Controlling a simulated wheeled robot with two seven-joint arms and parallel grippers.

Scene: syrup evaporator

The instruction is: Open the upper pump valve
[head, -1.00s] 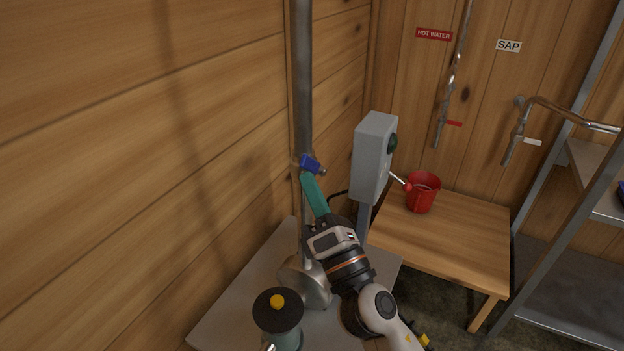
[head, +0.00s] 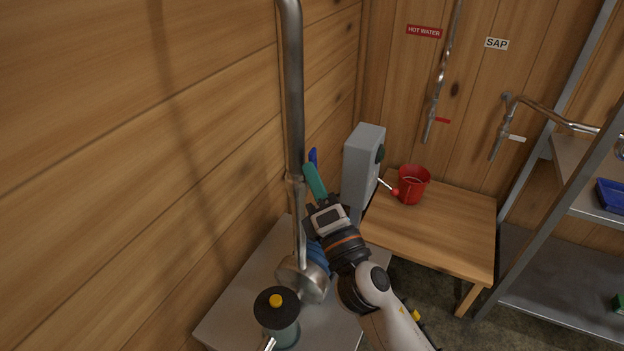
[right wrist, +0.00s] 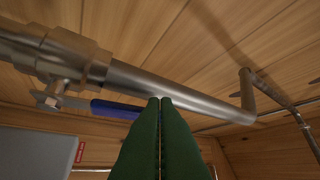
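The upper pump valve sits on the upright steel pipe (head: 292,110) by the plank wall. Its blue lever (head: 313,157) now points up beside the pipe. In the right wrist view the blue lever (right wrist: 118,109) runs nearly along the pipe, away from the steel valve body (right wrist: 68,52) and its nut. My right gripper (head: 308,168) has its green fingers together and empty beside the lever. In the right wrist view the closed fingertips (right wrist: 160,100) overlap the lever's end; I cannot tell whether they touch it. My left gripper is not in view.
The pump (head: 301,281) stands at the pipe's foot on a grey table. A black-topped canister (head: 277,306) is in front of it. A grey box (head: 362,160) stands just right of my gripper. A red bucket (head: 412,186) sits on a wooden table (head: 450,225).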

